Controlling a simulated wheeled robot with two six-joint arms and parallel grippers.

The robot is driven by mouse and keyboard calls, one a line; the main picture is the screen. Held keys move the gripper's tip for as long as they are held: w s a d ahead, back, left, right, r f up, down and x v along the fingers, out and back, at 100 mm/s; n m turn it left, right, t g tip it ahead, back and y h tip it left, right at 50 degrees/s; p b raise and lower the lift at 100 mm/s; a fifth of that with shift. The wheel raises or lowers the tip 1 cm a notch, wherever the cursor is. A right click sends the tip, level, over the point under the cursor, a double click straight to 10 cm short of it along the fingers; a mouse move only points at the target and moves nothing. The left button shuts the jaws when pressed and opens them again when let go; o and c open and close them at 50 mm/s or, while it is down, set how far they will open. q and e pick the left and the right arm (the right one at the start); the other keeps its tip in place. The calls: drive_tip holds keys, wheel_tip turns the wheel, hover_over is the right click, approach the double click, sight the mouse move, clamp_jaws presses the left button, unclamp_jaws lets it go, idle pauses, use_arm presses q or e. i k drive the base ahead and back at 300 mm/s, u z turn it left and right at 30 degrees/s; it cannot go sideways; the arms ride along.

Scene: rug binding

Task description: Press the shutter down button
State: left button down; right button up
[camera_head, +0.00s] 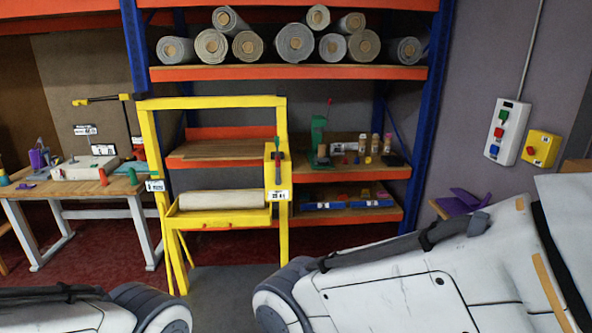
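A white control box (507,132) hangs on the grey wall at the right, with a cable running up from it. It has a green button (503,115) at the top, a red button (498,132) in the middle and a blue button (494,149) at the bottom. Small marks beside the buttons are too small to read, so I cannot tell which one is shutter down. Parts of both my arms show along the bottom, the right one large and below the control box. Neither gripper is in view.
A yellow box (540,148) with a red button is beside the control box. A purple object (466,201) lies below them. A yellow frame (148,150) stands before shelves of rolls (295,44). A workbench (70,189) is at the left.

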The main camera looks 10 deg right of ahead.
sight(494, 149)
drive_tip(key=z, duration=0.9)
drive_tip(key=i, duration=1.7)
drive_tip(key=z, duration=0.9)
